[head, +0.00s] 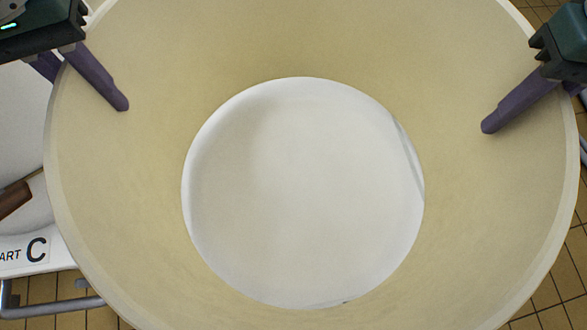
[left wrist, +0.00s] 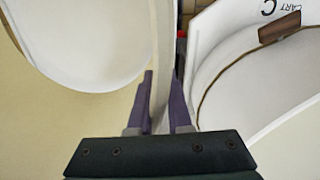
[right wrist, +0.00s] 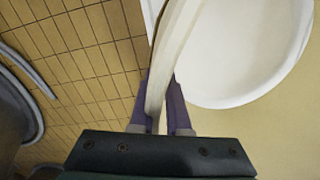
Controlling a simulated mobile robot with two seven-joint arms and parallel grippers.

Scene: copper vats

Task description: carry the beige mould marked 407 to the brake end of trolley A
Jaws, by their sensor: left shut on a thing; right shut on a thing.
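A large round beige mould (head: 300,40) fills the head view, seen from above into its hollow inside. A white disc (head: 300,190) shows at its bottom; I cannot tell whether it is a floor or something seen through an opening. My left gripper (head: 92,80) is shut on the wall at the left, one finger inside and one outside. My right gripper (head: 522,102) is shut on the wall at the right in the same way. The wrist views show the rim between the left fingers (left wrist: 161,95) and right fingers (right wrist: 158,95). No 407 mark and no trolley A are visible.
A white cart labelled C (head: 25,252) stands close at the left, with a brown piece (head: 14,200) and a grey metal rail (head: 55,305). Tan tiled floor (head: 555,290) shows at the right. Grey curved tubing (right wrist: 25,85) shows in the right wrist view.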

